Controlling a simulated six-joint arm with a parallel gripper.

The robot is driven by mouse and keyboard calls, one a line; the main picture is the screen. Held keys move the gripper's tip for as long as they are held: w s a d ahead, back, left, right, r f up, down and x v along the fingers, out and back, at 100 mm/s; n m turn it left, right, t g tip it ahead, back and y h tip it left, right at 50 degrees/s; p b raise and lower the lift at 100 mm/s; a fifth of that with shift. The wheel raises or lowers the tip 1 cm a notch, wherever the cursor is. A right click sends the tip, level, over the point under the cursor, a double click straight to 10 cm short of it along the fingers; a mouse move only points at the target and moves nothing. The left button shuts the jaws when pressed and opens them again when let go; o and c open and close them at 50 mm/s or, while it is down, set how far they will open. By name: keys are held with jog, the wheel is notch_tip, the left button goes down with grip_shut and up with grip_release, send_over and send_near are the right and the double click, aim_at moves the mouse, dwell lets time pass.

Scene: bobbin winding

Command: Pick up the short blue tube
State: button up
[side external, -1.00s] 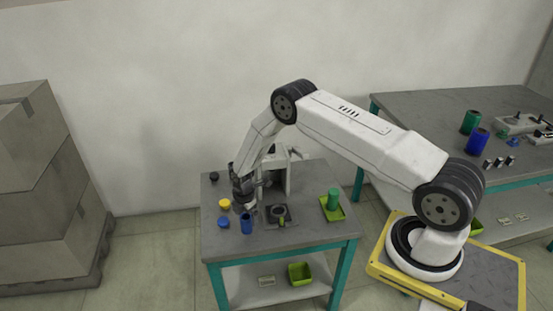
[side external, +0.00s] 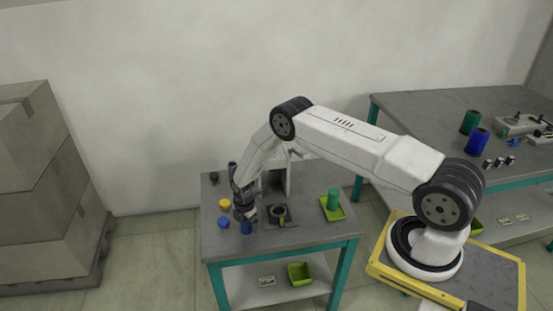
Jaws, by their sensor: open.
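The short blue tube (side external: 246,228) stands upright near the front left of the small grey table. My gripper (side external: 245,214) is right over it, pointing down, and hides the tube's upper part. My gripper is open. Whether the fingers are around the tube or just above it cannot be made out at this size.
A yellow cap (side external: 225,203), a blue cap (side external: 223,221) and a dark cap (side external: 214,176) lie left of the gripper. A dark fixture (side external: 278,214) is to the right. A green tube (side external: 333,197) stands on a green tray (side external: 339,213). A taller blue tube (side external: 478,141) is on the far table.

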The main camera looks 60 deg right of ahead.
jog(key=c, duration=1.3)
jog(key=shift+r, duration=0.2)
jog(key=shift+c, duration=0.2)
jog(key=shift+r, duration=1.25)
jog(key=s+a+r, duration=0.2)
jog(key=s+r, duration=0.8)
jog(key=s, duration=0.4)
jog(key=shift+w+d, duration=0.1)
jog(key=shift+w, duration=0.05)
